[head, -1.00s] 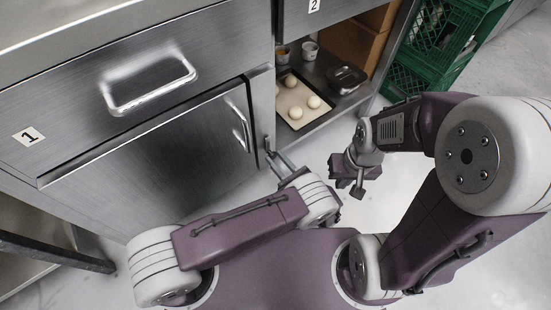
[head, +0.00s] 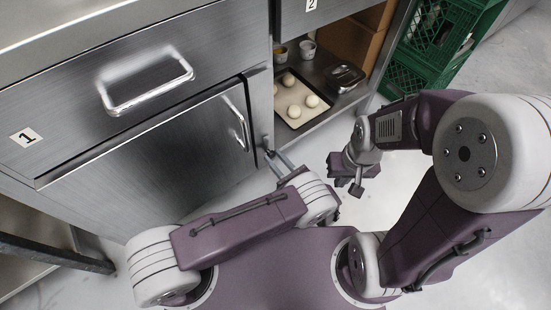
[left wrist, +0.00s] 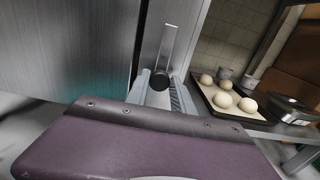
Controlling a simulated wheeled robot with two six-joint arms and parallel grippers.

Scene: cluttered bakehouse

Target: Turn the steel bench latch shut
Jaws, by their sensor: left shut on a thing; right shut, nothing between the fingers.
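The steel bench latch (left wrist: 168,45) is on the narrow post beside the cabinet door; the left wrist view shows an upright plate with a dark round knob (left wrist: 160,80) at its lower end. In the head view the latch (head: 267,142) is small and partly hidden by my fingers. My left gripper (head: 270,154) is shut on the latch, and its fingers (left wrist: 158,92) lie either side of the knob in the left wrist view. My right gripper (head: 357,187) is shut and empty, apart from the bench over the floor.
The steel door (head: 150,150) with its bar handle (head: 235,122) is left of the latch, below a drawer (head: 60,100). Right of it, an open shelf holds a tray (head: 282,108) of dough balls and a metal tin (head: 345,77). Green crates (head: 425,45) stand at the back right.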

